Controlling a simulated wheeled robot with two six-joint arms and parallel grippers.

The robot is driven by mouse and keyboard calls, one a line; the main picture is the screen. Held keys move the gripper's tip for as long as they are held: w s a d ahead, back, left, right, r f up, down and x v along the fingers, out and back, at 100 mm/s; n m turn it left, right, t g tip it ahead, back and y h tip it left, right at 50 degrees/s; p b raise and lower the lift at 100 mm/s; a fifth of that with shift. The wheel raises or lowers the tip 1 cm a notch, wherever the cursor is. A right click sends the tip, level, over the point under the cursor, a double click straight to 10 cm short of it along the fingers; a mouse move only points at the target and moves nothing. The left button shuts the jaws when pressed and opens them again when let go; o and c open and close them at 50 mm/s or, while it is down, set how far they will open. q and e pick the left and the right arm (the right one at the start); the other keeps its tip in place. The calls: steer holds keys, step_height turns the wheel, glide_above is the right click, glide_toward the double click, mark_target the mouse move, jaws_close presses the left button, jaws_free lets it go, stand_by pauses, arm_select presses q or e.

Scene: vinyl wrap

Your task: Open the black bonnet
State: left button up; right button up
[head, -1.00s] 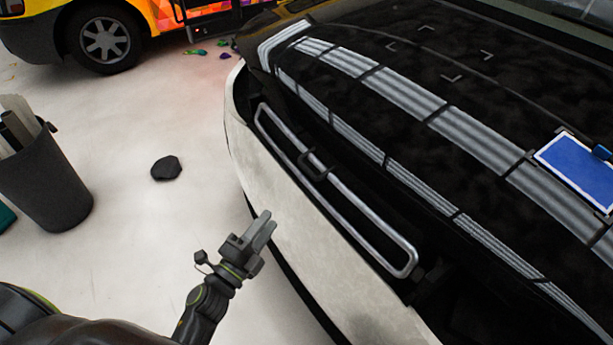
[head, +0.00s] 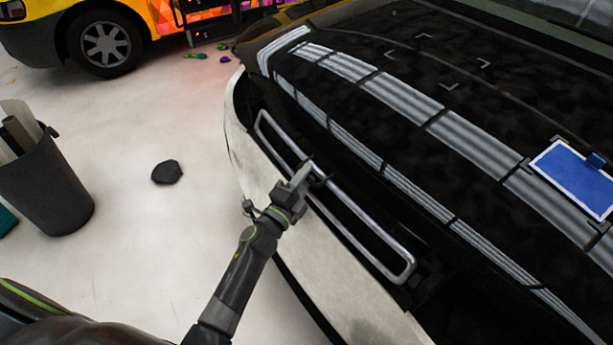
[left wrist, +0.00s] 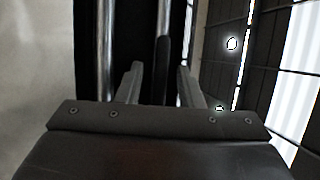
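The black bonnet (head: 350,105), with pale ribbed strips across it, fills the right of the head view. Below its front edge is a chrome-framed grille (head: 365,210) above the white bumper (head: 255,160). A small black handle (head: 318,176) at the grille is mostly hidden by my left gripper (head: 304,174). In the left wrist view my left gripper (left wrist: 158,82) has its fingers apart, and a dark upright bar (left wrist: 163,70), likely the handle, shows between them. I cannot tell if the fingers touch it. My right gripper is in neither view.
A blue panel with a white border (head: 578,178) lies on the bonnet at right. A dark bin (head: 42,185) stands at left and a black lump (head: 167,172) lies on the pale floor. A colourful van (head: 110,30) is behind.

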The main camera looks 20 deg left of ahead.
arm_select(q)
steer(key=shift+w+d, duration=0.1)
steer(key=shift+w, duration=0.2)
jaws_close()
steer(key=shift+s+a+p, duration=0.35)
steer(key=shift+s+a, duration=0.35)
steer(key=shift+s, duration=0.2)
